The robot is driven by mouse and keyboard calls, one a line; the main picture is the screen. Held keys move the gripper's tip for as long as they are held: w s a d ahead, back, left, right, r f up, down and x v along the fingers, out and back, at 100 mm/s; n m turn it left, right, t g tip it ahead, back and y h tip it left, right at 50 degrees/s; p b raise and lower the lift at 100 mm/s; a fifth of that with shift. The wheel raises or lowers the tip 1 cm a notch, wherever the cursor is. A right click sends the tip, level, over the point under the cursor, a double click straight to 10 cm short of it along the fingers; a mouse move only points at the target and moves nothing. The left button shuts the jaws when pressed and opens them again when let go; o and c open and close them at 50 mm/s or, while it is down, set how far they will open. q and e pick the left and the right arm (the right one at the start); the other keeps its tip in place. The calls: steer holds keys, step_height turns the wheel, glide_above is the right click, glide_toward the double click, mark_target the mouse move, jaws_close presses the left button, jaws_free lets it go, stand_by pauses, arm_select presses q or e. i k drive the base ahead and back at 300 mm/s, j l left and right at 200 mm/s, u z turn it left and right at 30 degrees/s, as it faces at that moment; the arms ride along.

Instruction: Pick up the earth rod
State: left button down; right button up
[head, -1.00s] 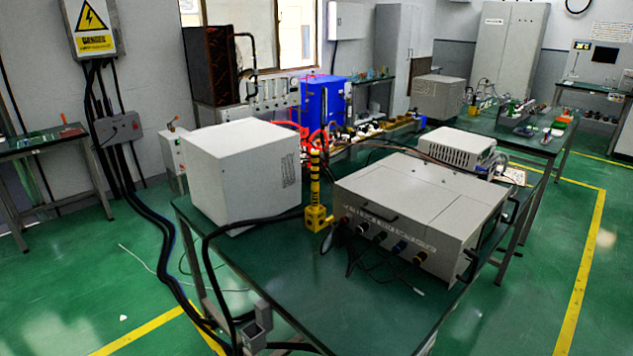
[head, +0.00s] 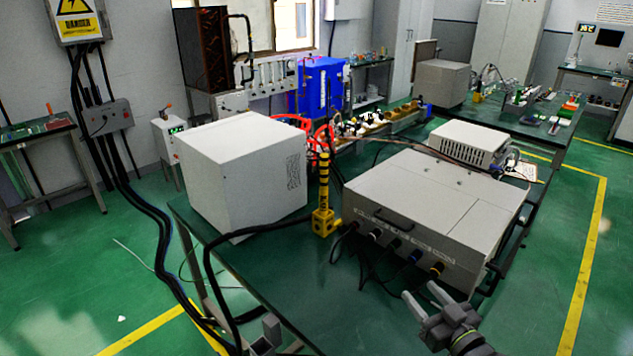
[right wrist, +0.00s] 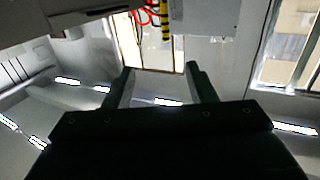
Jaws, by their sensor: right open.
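The earth rod (head: 323,185) is a yellow rod with black bands, standing upright in a yellow block on the green table (head: 300,280). It stands between a white box and a wide grey unit. In the right wrist view the banded rod (right wrist: 165,22) shows at the top edge, beyond the fingertips. My right gripper (head: 420,292) is at the lower right in the head view, in front of the grey unit. Its two fingers (right wrist: 160,75) are apart with nothing between them. It is well to the right of the rod and apart from it.
The white box (head: 240,170) is left of the rod. The grey unit (head: 430,200), with cables at its front, is to its right. A black cable (head: 265,229) runs across the table beside the rod's base. Red cables (head: 300,123) lie behind it. The table's front is mostly clear.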

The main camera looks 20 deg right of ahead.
mark_target(323, 157)
steer(key=i+j, duration=0.1)
steer(key=i, duration=0.45)
steer(key=i+j, duration=0.15)
steer(key=i, duration=0.4)
